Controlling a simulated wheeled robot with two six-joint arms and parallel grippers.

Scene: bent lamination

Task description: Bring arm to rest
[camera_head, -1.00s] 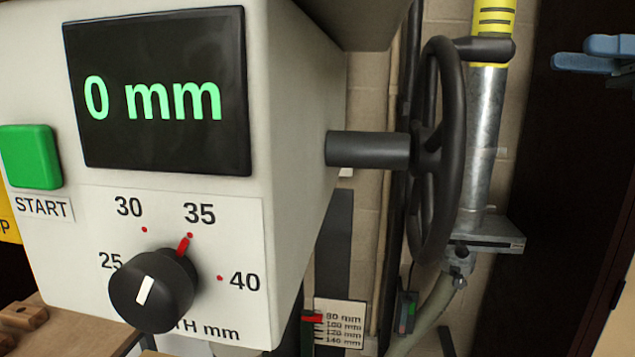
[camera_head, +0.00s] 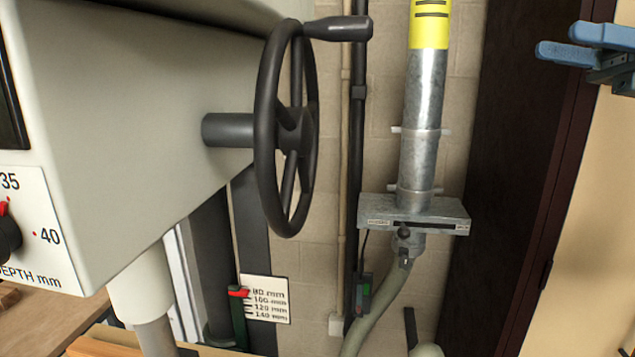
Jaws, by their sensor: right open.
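My right gripper (camera_head: 558,41) shows at the upper right edge, with two blue fingers pointing left. It is open, with nothing seen between the fingers. It appears in front of the dark door frame and pale wall, apart from the machine. The rest of my right arm is out of view. My left gripper and arm are not in view.
A pale machine housing (camera_head: 130,130) with a black handwheel (camera_head: 268,125) fills the left. A metal duct (camera_head: 420,130) with a grey slide gate (camera_head: 445,213) and hose stands in the middle.

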